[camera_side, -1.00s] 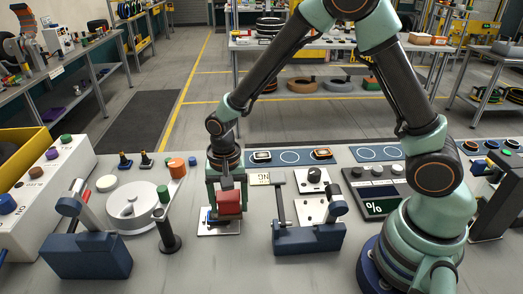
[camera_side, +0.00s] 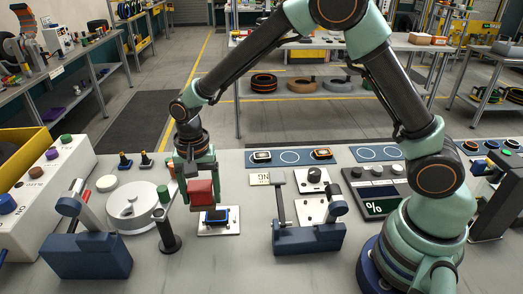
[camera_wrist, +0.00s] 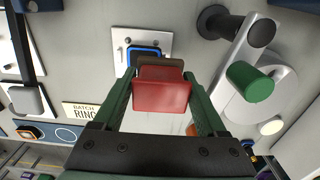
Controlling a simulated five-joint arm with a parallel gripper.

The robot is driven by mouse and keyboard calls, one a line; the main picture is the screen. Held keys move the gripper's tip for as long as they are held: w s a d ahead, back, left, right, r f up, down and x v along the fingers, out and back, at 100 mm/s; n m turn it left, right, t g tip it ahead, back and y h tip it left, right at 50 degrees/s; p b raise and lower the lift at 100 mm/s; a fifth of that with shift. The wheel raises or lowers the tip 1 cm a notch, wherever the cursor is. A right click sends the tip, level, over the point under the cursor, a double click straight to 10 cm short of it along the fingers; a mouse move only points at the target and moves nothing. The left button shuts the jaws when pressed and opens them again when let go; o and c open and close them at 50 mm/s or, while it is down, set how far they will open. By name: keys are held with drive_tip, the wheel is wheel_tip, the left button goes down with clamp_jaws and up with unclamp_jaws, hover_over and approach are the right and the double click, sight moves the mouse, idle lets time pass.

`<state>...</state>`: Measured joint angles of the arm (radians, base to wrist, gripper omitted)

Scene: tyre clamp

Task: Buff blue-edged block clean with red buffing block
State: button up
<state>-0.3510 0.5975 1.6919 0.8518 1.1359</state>
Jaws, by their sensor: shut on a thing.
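My gripper (camera_side: 201,203) is shut on the red buffing block (camera_side: 200,188), which also shows between the green fingers in the wrist view (camera_wrist: 162,97). A brown underside layer (camera_wrist: 160,63) shows at the red block's far edge. The blue-edged block (camera_side: 217,216) has a dark top and sits on a white plate (camera_side: 230,229). In the wrist view the blue-edged block (camera_wrist: 146,52) lies just beyond the red block, which partly covers it. In the side view the red block is up and to the left of it and appears apart from it.
A round silver turntable (camera_side: 135,205) lies behind that. A blue clamp fixture (camera_side: 308,238) stands to the right of the plate, and another blue fixture (camera_side: 86,255) at the front left.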

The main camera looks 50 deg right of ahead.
sight(200, 185)
drive_tip(key=shift+r, duration=2.35)
